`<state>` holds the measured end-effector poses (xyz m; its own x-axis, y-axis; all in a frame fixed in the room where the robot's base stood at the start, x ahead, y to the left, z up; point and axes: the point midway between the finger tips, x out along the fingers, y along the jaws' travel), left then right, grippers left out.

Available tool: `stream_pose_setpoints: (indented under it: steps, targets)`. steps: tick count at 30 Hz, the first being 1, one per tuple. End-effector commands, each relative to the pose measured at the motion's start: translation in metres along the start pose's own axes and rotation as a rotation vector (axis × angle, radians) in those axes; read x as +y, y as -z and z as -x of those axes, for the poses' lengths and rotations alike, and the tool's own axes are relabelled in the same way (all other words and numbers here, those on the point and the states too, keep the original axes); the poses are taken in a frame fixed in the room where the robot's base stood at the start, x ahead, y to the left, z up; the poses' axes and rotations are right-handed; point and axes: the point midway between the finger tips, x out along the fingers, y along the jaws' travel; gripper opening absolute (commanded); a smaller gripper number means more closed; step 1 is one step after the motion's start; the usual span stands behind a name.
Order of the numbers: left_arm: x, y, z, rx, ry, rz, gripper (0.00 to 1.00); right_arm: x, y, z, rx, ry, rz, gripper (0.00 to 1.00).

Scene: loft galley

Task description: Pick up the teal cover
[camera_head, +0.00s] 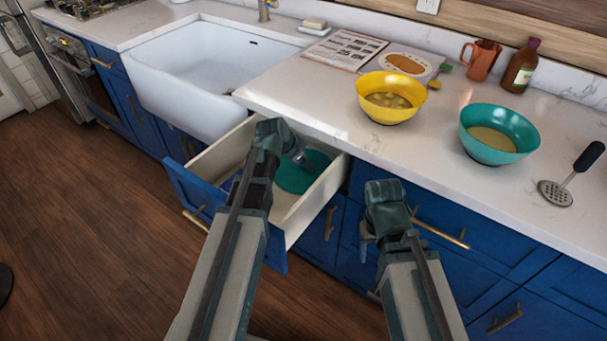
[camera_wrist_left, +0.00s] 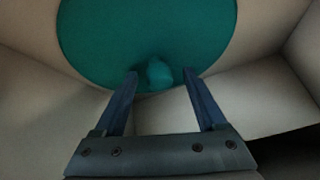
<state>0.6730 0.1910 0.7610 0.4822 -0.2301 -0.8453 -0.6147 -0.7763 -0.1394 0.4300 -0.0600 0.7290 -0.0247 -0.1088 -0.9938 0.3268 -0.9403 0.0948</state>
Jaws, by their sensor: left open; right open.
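The teal cover (camera_head: 302,174) is a round flat disc lying in the open drawer, partly hidden behind my left arm. In the left wrist view the cover (camera_wrist_left: 140,38) shows a round knob (camera_wrist_left: 159,74) near its lower edge. My left gripper (camera_head: 303,163) reaches down into the drawer over the cover. In the left wrist view its open fingers (camera_wrist_left: 160,76) stand on either side of the knob, with gaps between. My right gripper (camera_head: 368,240) is open and empty in front of the blue cabinet fronts, right of the drawer.
The open drawer (camera_head: 320,200) has pale walls close around my left gripper. A white sink (camera_head: 190,108) is left.

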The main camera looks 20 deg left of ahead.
Motion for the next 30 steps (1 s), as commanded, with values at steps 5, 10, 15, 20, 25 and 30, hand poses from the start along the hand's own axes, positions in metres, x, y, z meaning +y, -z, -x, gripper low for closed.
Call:
stream_pose_setpoints:
  steps: [5, 10, 15, 20, 25, 30]
  targets:
    - [0.0000, 0.0005, 0.0010, 0.000, 0.000, 0.000, 0.73, 0.0001, -0.0001, 0.0011, 0.000, 0.000, 0.000, 0.63]
    - [0.0001, 0.0004, 0.0011, 0.000, 0.000, 0.000, 0.43, 0.0001, -0.0001, 0.0011, 0.000, 0.000, 0.000, 0.63]
    - [0.0000, 0.0004, 0.0011, 0.000, 0.000, 0.000, 0.12, 0.0001, -0.0001, 0.0011, 0.000, 0.000, 0.000, 0.63]
    - [0.0000, 0.0003, 0.0011, 0.000, 0.000, -0.001, 0.00, 0.0001, -0.0001, 0.0011, 0.000, 0.000, 0.000, 0.63]
    - [-0.0001, 0.0003, 0.0011, 0.000, 0.001, -0.001, 0.00, 0.0001, -0.0001, 0.0011, 0.000, 0.000, 0.000, 0.63]
    - [0.0002, -0.0001, 0.0056, 0.000, 0.001, -0.001, 0.00, 0.0004, -0.0003, 0.0046, 0.000, 0.000, 0.000, 0.63]
